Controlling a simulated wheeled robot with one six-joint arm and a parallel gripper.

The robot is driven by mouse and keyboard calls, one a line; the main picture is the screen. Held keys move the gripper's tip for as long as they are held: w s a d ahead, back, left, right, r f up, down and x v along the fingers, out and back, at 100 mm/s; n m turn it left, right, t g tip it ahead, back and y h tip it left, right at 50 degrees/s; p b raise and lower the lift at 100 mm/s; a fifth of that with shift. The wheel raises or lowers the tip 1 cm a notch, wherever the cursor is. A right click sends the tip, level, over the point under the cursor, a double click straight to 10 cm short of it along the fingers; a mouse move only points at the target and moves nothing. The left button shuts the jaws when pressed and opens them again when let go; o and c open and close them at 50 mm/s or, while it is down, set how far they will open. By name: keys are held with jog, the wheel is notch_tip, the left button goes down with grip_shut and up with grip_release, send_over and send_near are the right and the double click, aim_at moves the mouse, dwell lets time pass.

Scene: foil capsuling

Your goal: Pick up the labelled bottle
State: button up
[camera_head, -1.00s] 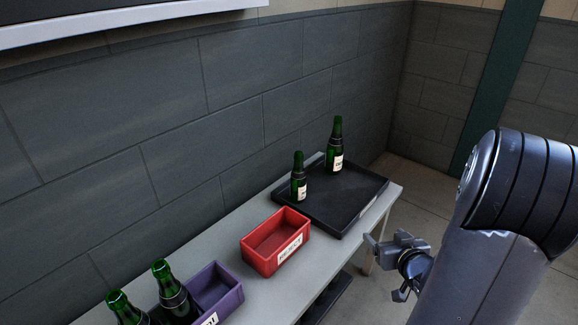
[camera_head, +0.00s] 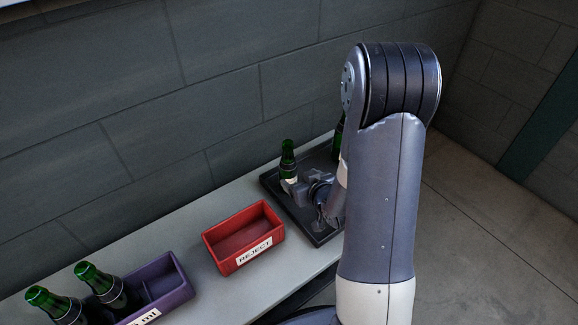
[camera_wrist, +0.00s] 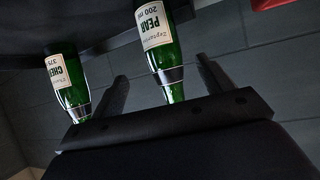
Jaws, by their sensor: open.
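Two green bottles with pale labels stand on a black tray. The nearer bottle (camera_head: 288,158) is in front of my gripper (camera_head: 291,187) in the head view. In the wrist view, which looks upside down, this seems to be the bottle reading "PEAR 200" (camera_wrist: 157,40). It shows between the two spread fingers of my gripper (camera_wrist: 162,72), but I cannot tell whether they touch it. The other bottle (camera_head: 338,137) is mostly hidden behind my arm. In the wrist view the other bottle's label starts "CHER" (camera_wrist: 68,75), and it lies left of the fingers.
The black tray (camera_head: 272,191) sits at the table's far end against the dark block wall. A red box marked REJECT (camera_head: 256,254) and a purple box (camera_head: 178,289) with two dark green bottles (camera_head: 103,286) stand on the grey table (camera_head: 190,238).

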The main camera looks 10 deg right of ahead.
aim_at(288, 172)
jog(key=x, duration=0.9)
jog(key=shift+a+f+b, duration=0.15)
jog(key=shift+a+b, duration=0.1)
jog(key=shift+b, duration=0.1)
jog(key=shift+c, duration=0.3)
jog(key=c, duration=1.2)
